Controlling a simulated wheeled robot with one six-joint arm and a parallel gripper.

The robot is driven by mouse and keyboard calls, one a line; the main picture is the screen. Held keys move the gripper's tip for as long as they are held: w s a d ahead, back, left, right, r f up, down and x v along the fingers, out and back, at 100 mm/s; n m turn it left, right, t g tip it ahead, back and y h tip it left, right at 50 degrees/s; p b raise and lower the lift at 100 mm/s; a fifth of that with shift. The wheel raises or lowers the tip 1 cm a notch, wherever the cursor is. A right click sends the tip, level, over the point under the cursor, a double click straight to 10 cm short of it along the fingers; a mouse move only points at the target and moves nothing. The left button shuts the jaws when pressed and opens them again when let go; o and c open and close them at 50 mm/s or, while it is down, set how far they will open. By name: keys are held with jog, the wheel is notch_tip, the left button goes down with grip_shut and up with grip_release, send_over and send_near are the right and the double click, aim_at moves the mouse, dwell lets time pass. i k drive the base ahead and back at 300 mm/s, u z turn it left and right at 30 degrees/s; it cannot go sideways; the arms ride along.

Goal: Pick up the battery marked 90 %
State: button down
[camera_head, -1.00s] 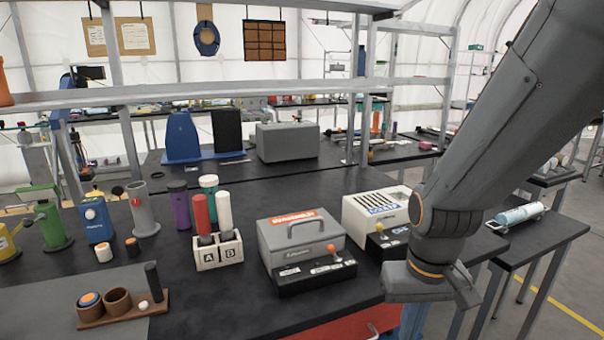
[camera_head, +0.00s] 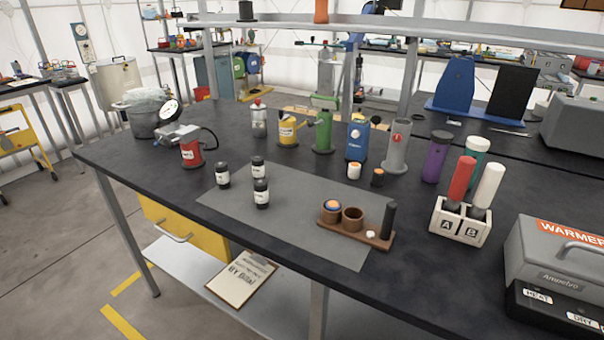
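No marking of 90 % is legible, so I cannot tell which item is the battery. Three small dark cylinders with pale labels stand upright around the left end of the grey mat (camera_head: 312,240): a left one (camera_head: 222,175), a back one (camera_head: 258,168) and a front one (camera_head: 261,193). Their print is too small to read. A red cylinder (camera_head: 461,178) and a white cylinder (camera_head: 488,186) stand in a white holder (camera_head: 457,226) marked A and B. My gripper is not in view.
A brown rack (camera_head: 375,241) with cups sits on the mat's right part. A grey warmer (camera_head: 555,250) stands at the right. The bench's front left is clear.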

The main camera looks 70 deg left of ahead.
aim_at(258, 164)
jog(key=z, duration=0.4)
jog(key=k, duration=1.75)
jog(key=u, duration=2.2)
jog(key=i, duration=0.5)
